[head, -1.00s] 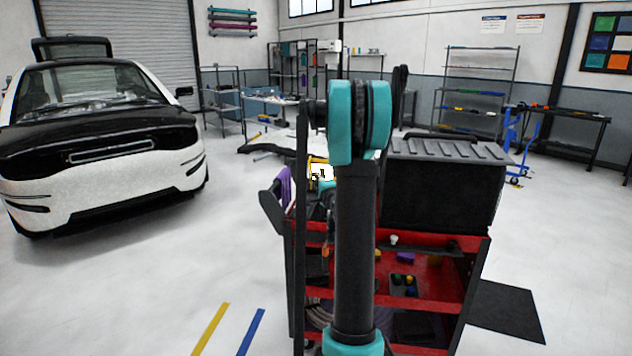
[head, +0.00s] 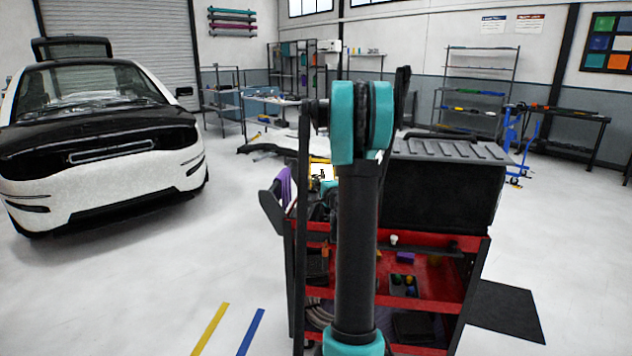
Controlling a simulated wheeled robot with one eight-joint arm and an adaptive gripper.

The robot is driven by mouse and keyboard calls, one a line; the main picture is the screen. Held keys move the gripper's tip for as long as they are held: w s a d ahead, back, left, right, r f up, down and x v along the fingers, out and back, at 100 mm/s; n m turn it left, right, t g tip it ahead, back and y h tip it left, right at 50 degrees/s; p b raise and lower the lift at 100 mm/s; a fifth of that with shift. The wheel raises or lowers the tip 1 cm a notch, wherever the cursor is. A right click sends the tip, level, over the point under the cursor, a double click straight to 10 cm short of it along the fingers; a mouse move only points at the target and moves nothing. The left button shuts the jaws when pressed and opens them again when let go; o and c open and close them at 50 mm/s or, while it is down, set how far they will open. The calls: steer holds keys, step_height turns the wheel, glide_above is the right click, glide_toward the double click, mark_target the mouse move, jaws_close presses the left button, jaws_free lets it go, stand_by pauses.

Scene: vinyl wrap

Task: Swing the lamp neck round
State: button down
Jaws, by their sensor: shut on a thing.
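My arm's dark link with teal joints stands upright in the middle of the head view and hides much behind it. I cannot make out my gripper's fingers. No lamp neck can be told apart for certain. A bright white patch with a yellow edge and small dark shapes (head: 321,172) shows just left of my arm, above the cart. A small white spot shows at the right edge of my arm. A dark upright piece (head: 403,95) rises right of the top teal joint; I cannot tell what it belongs to.
A red tool cart (head: 440,305) with open shelves stands close behind my arm, with a black ridged case (head: 440,190) on top. Purple cloth (head: 283,188) hangs at its left. A white car (head: 110,190) is at left.

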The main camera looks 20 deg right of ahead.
steer(key=n+y, duration=0.1)
steer(key=y, duration=0.1)
steer(key=n+g+y, duration=0.1)
steer(key=n+y, duration=0.1)
steer(key=s+d+n+y, duration=0.1)
steer(key=y, duration=0.2)
steer(key=shift+n, duration=0.3)
steer(key=n+g+y, duration=0.1)
steer(key=y, duration=0.1)
steer(key=n+g+y, duration=0.2)
steer(key=d+n+g+y, duration=0.1)
steer(key=y, duration=0.1)
steer(key=shift+s+n, duration=0.35)
steer(key=shift+n, duration=0.05)
steer(key=shift+g+y, duration=0.3)
steer(key=shift+g, duration=0.3)
steer(key=c, duration=1.9)
jaws_free()
steer(key=shift+d, duration=0.1)
steer(key=v, duration=1.2)
